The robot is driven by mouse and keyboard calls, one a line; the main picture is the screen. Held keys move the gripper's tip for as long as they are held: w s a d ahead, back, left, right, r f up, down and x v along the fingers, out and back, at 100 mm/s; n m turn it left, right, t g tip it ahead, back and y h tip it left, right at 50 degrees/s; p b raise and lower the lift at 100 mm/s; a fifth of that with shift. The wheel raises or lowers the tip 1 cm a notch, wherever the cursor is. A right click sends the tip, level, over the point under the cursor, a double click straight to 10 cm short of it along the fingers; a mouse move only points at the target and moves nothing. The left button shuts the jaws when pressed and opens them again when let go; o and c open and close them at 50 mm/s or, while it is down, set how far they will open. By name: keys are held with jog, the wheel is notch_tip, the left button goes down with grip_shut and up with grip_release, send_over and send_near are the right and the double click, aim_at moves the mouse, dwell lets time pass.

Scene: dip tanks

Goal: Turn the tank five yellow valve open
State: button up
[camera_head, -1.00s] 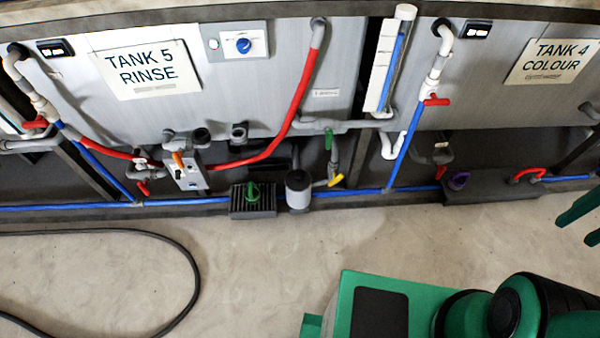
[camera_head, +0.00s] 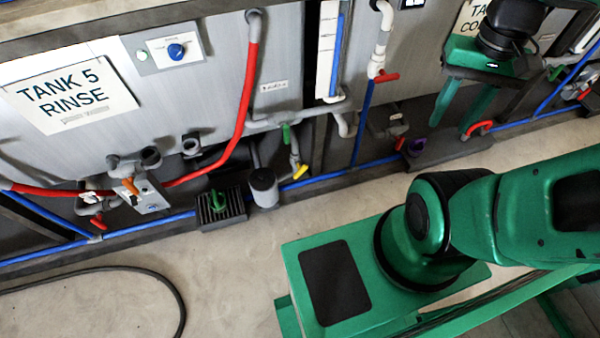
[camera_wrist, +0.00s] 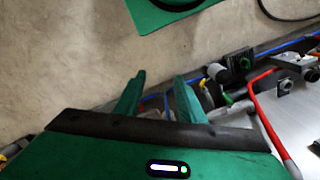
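The tank five yellow valve handle (camera_head: 300,171) shows in the head view low under the tank 5 side, on a pipe just right of a grey canister (camera_head: 263,188). A green handle (camera_head: 286,134) sits on the pipe above it. My gripper (camera_head: 453,138) is well to the right of the yellow valve, up in front of the tank 4 side. Its two green fingers are apart with nothing between them, and they also show spread in the wrist view (camera_wrist: 158,78).
The tank 5 sign (camera_head: 70,93) is at the left. A red hose (camera_head: 245,100), an orange handle (camera_head: 130,186) and a green handle on a black block (camera_head: 219,201) are near the valve. A black hose (camera_head: 140,270) lies on the otherwise clear floor.

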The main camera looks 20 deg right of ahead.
jog(key=w+d+f+n, duration=0.15)
jog(key=w+f, duration=0.25)
jog(key=w, duration=0.4)
jog(key=w+d+f+n, duration=0.1)
jog(key=w+f+n, duration=0.15)
jog(key=w, duration=0.55)
jog(key=w+a+f+n+t+y, duration=0.1)
jog(key=w+f+n+y, duration=0.1)
jog(key=w+f, duration=1.25)
jog(key=m+t+y, duration=0.1)
jog(key=t+y, duration=0.3)
jog(key=y, duration=0.1)
send_near(300, 172)
jog(key=w+f, duration=0.1)
jog(key=f, duration=0.1)
jog(key=x, duration=0.9)
jog(key=shift+w+a+f, duration=0.1)
jog(key=shift+f, duration=0.05)
